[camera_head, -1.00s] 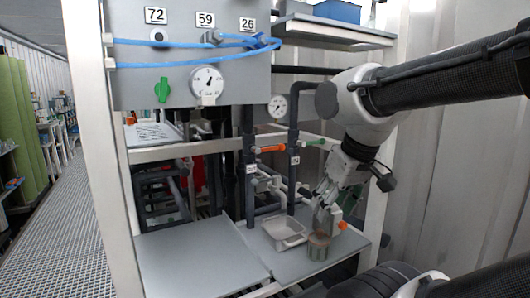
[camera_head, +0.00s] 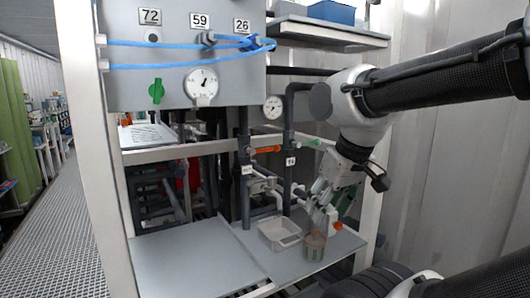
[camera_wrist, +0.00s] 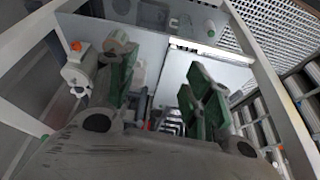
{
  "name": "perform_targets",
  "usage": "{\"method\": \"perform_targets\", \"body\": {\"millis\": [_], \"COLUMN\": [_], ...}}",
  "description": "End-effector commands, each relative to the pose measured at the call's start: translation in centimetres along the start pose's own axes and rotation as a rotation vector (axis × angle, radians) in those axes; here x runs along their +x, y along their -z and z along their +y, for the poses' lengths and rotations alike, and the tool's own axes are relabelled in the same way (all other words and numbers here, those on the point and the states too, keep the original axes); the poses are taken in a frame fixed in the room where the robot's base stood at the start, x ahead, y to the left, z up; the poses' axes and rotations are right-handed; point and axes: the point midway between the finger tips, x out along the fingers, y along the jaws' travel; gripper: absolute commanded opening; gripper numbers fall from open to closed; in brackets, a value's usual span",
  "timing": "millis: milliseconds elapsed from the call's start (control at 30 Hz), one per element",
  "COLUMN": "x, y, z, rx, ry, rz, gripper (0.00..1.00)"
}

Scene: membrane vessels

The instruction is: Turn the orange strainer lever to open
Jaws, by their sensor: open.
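An orange lever (camera_head: 267,150) lies roughly level across the dark upright pipe, below the grey panel. My gripper (camera_head: 320,212) hangs lower and to the right of it, pointing down above the right-hand grey tray, apart from the lever. In the wrist view the two green fingers of my gripper (camera_wrist: 162,88) are spread apart with nothing held between them. A white device with an orange knob (camera_wrist: 76,46) shows left of the fingers there. The orange lever itself cannot be made out in the wrist view.
A cup (camera_head: 314,247) stands just below my gripper, on the right tray (camera_head: 340,243). A grey basin (camera_head: 281,233) sits to its left. A green lever (camera_head: 311,142), a small gauge (camera_head: 273,107) and grey pipes are near the orange lever. The left tray (camera_head: 190,262) is bare.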

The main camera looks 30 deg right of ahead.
Motion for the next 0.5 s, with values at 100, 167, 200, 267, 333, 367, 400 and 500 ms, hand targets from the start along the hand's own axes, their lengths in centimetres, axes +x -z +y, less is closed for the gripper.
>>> {"method": "perform_targets", "body": {"millis": [100,167,200,267,333,367,400,500], "x": [0.0,0.2,0.5,1.4,2.6,3.2,4.2,6.9], "y": [-0.1,-0.3,-0.5,-0.9,-1.4,-1.6,-1.7,-1.0], "z": [0.2,0.7,1.2,2.3,3.2,3.3,3.0,1.6], "rx": [0.01,0.033,0.058,0.108,0.19,0.241,0.323,0.599], "ry": [-0.004,-0.013,-0.022,-0.038,-0.034,-0.016,0.02,0.149], "rz": [0.0,-0.012,-0.033,-0.081,-0.142,-0.167,-0.194,-0.236], "gripper": [0.33,0.22,0.15,0.04,0.0,0.0,0.0,0.0]}}
